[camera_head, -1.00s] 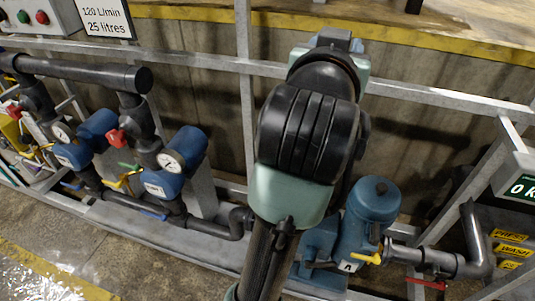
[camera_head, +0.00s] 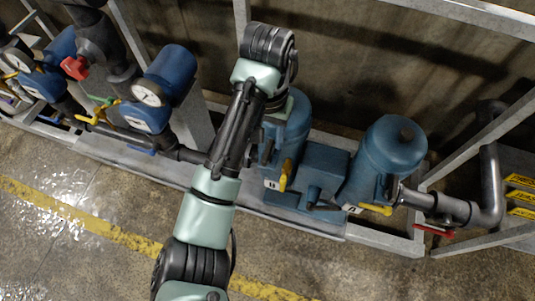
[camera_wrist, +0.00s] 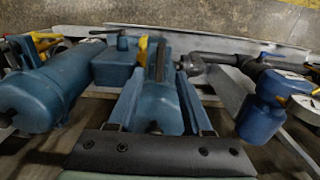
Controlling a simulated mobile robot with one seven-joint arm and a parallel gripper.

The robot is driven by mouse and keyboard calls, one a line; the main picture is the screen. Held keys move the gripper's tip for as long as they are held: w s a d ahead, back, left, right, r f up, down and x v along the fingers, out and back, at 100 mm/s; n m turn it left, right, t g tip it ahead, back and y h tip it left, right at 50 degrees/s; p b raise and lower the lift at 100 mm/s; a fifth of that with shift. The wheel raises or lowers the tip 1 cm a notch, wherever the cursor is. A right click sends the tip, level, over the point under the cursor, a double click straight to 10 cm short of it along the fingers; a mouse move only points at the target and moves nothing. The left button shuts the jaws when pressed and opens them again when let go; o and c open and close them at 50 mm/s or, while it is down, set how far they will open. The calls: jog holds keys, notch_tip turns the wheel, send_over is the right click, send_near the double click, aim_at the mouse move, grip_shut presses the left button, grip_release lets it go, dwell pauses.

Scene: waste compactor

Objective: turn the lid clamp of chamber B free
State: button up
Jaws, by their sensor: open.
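Two blue vessels stand on a grey skid. The left one, marked B (camera_head: 296,124), is partly hidden by my arm in the head view. A yellow handle (camera_head: 285,178) sits low on it beside its label. In the wrist view, chamber B (camera_wrist: 158,112) lies between the two blue fingers of my open gripper (camera_wrist: 163,73). A yellow handle (camera_wrist: 143,50) shows near the left fingertip. The gripper looks empty; I cannot tell whether it touches anything. I cannot clearly make out the lid clamp. In the head view the gripper is mostly hidden behind my arm.
Chamber A (camera_head: 390,160) stands to the right, with a blue box (camera_head: 322,170) between the vessels. A grey pipe with a red handle (camera_head: 434,231) is farther right. Blue gauge units (camera_head: 150,100) stand left. Grey frame bars surround the skid. The floor in front is clear.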

aim_at(267, 150)
notch_tip(267, 150, down, 6)
jog(key=shift+w+f+b, duration=0.1)
jog(key=shift+f+b, duration=0.15)
jog(key=shift+b, duration=0.25)
grip_shut()
